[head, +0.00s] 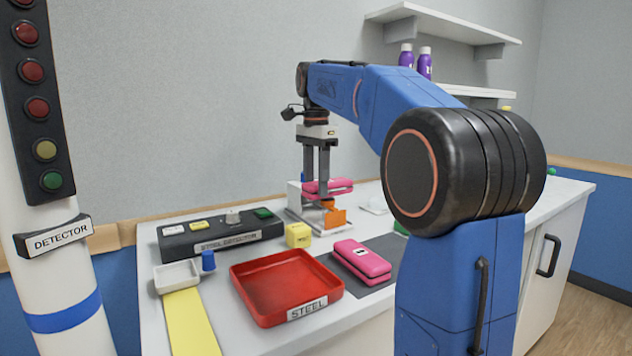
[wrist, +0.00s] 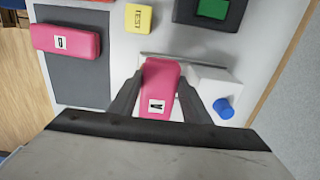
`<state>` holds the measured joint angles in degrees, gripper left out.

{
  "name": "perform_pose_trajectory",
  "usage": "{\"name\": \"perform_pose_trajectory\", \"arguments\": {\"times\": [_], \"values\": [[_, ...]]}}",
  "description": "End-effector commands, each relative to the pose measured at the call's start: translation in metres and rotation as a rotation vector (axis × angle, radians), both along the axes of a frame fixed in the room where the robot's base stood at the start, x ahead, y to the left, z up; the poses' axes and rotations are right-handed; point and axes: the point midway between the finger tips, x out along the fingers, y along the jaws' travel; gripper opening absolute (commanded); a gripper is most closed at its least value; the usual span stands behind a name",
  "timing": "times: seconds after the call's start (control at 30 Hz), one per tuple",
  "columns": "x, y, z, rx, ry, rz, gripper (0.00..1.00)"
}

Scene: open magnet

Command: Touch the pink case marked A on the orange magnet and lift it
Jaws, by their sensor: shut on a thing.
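The pink case marked A (wrist: 158,82) lies between the fingers of my gripper (wrist: 160,88) in the wrist view, its label facing the camera. In the head view the same pink case (head: 340,186) is under my gripper (head: 317,180), whose fingers point down and are shut on it. The orange magnet (head: 334,216) shows just below the case, on a pale stand at the back of the counter. I cannot tell whether case and magnet touch. In the wrist view the magnet is hidden.
A second pink case (head: 362,262) lies on a dark mat (head: 400,243).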

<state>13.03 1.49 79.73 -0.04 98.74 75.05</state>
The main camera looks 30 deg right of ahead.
Motion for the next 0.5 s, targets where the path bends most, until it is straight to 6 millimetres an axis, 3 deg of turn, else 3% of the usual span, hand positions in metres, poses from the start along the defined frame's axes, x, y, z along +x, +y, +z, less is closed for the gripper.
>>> {"name": "perform_pose_trajectory", "arguments": {"times": [0.5], "values": [[-0.0002,0.0,-0.0049,0.0,0.0,0.0,0.19]]}}
